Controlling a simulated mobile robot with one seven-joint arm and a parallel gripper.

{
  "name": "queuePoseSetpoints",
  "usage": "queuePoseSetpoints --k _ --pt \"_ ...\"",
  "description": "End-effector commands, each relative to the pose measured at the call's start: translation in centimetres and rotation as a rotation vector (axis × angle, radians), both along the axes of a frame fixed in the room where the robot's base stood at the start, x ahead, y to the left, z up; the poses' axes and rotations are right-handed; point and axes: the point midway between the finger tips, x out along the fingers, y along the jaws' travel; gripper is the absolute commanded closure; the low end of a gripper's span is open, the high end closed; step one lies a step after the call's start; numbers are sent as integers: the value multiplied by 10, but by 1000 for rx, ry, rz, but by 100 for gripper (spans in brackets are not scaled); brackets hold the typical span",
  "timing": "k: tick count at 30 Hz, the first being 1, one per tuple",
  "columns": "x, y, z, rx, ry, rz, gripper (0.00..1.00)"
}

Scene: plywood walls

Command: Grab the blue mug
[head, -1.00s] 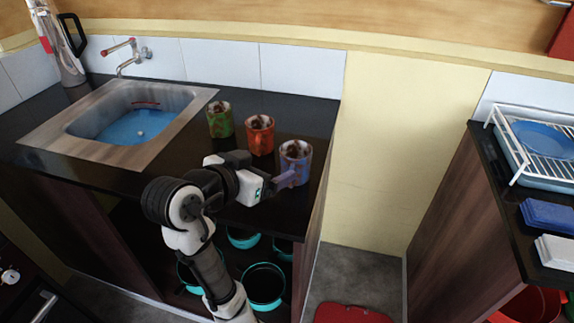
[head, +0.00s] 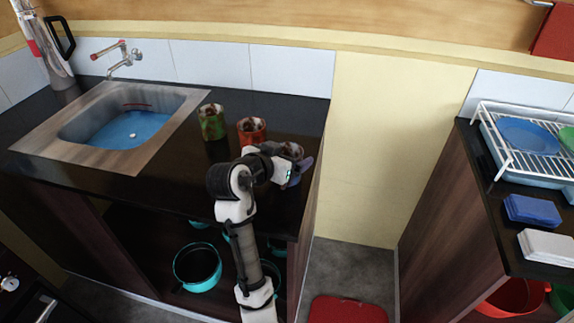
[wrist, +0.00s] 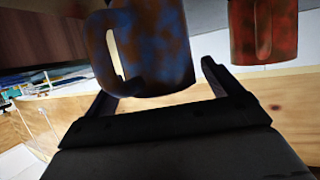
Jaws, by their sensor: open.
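The blue mug (head: 292,151), mottled with brown, stands at the right end of the dark counter. My gripper and wrist hide much of it in the head view. In the wrist view the blue mug (wrist: 150,45) fills the upper middle, with its handle on the left. My gripper (wrist: 155,82) is open; its two fingers show on either side of the lower part of the mug in that view. The handle is near the left finger. I cannot tell whether either finger touches the mug.
A red mug (head: 251,129) stands close to the left of the blue mug, and also shows in the wrist view (wrist: 263,30). A green mug (head: 212,122) is further left, beside the sink (head: 165,110). A dish rack (head: 505,135) stands on the separate right counter.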

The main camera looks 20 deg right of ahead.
Motion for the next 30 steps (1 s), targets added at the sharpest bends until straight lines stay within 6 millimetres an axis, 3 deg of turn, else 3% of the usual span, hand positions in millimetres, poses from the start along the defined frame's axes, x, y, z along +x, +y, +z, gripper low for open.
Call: queuePoseSetpoints --k 8,21,30 --pt "2 -2 -2 0 -1 2 10" --pt "2 -2 -1 -1 -3 1 65" --pt "2 -2 3 -1 -3 1 65"
